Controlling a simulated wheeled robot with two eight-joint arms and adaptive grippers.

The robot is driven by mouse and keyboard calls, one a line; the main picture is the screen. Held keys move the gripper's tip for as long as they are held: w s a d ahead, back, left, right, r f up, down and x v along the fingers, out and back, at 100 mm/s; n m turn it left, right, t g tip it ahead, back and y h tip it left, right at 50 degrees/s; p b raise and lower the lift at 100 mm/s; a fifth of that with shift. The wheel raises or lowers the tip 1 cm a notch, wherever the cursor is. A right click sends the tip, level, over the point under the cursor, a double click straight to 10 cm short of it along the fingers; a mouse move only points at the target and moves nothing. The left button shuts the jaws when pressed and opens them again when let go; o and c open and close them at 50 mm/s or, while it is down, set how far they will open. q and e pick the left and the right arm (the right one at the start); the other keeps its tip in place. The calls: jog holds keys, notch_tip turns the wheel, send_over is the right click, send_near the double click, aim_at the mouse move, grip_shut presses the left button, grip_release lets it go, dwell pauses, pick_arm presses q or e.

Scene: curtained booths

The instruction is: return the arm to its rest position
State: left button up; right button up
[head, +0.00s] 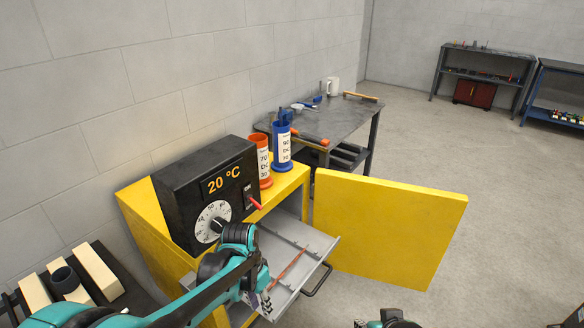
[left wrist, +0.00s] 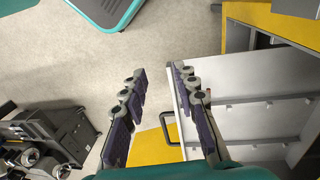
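My left arm reaches in from the lower left in the head view. Its gripper (head: 262,302) hangs at the left front side of the pulled-out grey tray (head: 318,245). In the left wrist view the fingers of my left gripper (left wrist: 158,75) are apart with nothing between them; the tray (left wrist: 250,122) and its dark handle (left wrist: 168,128) lie beyond the right finger. I cannot tell whether they touch. The top of my right gripper (head: 388,320) shows at the bottom edge; its fingers cannot be made out.
The yellow cabinet (head: 150,232) has its door (head: 390,225) swung open. A thin reddish rod (head: 288,264) lies on the tray. A black control box (head: 195,180) reading 20 °C stands on top, beside orange (head: 261,162) and blue (head: 282,147) holders.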

pick_arm(q)
jog(key=s+a+r+n+t+y, duration=0.1)
jog(key=s+a+r+n+t, duration=0.6)
jog(key=s+a+r, duration=0.2)
jog(key=shift+s+a+t, duration=0.15)
jog(key=shift+s+t, duration=0.15)
jog(key=shift+t, duration=0.1)
pick_arm(e)
jog(key=shift+w, duration=0.45)
jog(key=shift+f, duration=0.1)
dwell(1.0)
